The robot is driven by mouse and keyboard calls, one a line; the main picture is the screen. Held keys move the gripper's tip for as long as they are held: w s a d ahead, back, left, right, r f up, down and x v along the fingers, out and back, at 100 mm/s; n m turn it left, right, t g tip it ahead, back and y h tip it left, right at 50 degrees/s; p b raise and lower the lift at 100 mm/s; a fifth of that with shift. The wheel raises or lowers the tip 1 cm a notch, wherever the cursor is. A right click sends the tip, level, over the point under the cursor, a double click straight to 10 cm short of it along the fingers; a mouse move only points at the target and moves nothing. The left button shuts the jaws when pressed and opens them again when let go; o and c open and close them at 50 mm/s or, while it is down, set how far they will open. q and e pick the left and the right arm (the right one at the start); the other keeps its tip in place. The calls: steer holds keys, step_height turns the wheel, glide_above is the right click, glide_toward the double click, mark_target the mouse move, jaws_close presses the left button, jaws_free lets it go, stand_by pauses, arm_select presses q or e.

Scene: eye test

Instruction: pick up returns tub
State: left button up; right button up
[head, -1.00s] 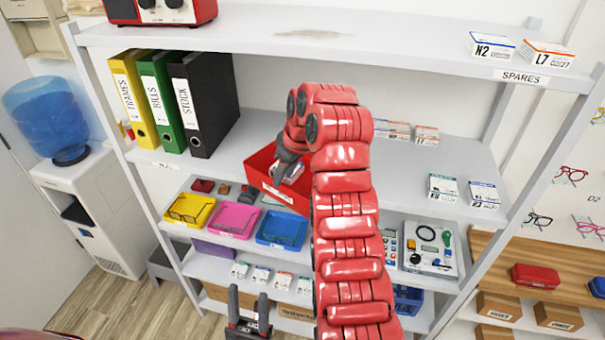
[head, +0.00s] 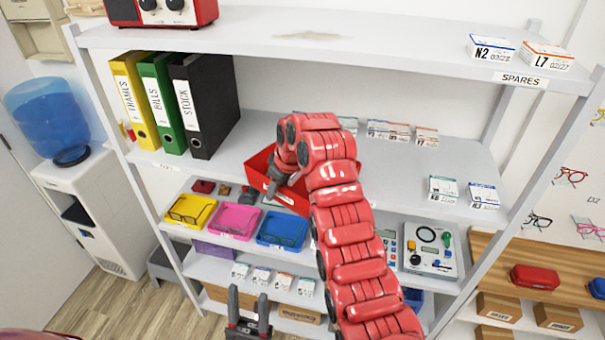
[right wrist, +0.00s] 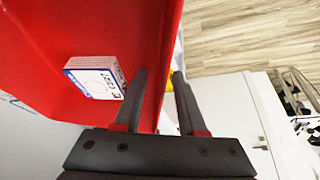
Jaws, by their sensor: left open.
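The returns tub, a red open tub (head: 292,197), sits on the middle shelf right of the binders. My right arm covers much of it in the head view. In the right wrist view its red inside (right wrist: 120,30) fills the upper left, with a small white box (right wrist: 97,78) in it. My right gripper (head: 272,192) is at the tub's left front side. In the right wrist view (right wrist: 162,75) its fingers are apart, one over the inside and one beyond the wall; contact is unclear. My left gripper (head: 248,302) is open and empty, low in front of the shelves.
Yellow, green and black binders (head: 203,100) stand left of the tub. Yellow, pink and blue trays (head: 282,229) lie on the shelf below. Small boxes (head: 390,131) stand behind and to the right. The upper shelf (head: 350,55) overhangs the tub.

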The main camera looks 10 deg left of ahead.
steer(key=shift+a+f, duration=0.2)
steer(key=shift+f, duration=0.5)
jaws_close()
steer(key=shift+r, duration=0.1)
stand_by(0.7)
